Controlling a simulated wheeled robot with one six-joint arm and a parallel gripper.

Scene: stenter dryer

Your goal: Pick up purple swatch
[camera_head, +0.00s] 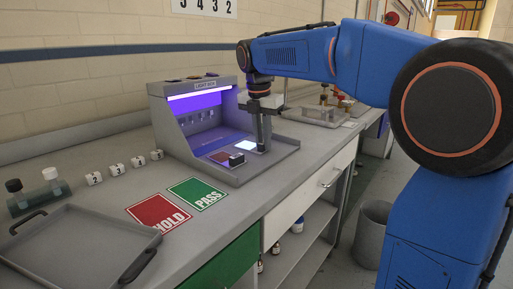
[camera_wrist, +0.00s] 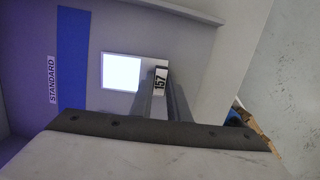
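No patch in view looks clearly purple; the purple light may alter colours. A pale, glowing square patch (camera_head: 247,145) lies on the light box floor and shows in the wrist view (camera_wrist: 121,72). Beside it is a small block with a "157" label (camera_wrist: 160,79). My gripper (camera_head: 263,146) points straight down at the right of the pale patch; in the wrist view its fingers (camera_wrist: 161,103) stand on either side of the labelled block. I cannot tell whether they touch it. A dark reddish patch (camera_head: 220,157) lies further left, with a black-and-white block (camera_head: 237,160) at its right.
The light box (camera_head: 190,125) has a back wall and hood close to my gripper. A red HOLD card (camera_head: 155,210), a green PASS card (camera_head: 197,193), a grey tray (camera_head: 75,250), numbered blocks (camera_head: 116,169) and a bottle rack (camera_head: 40,196) occupy the bench at left.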

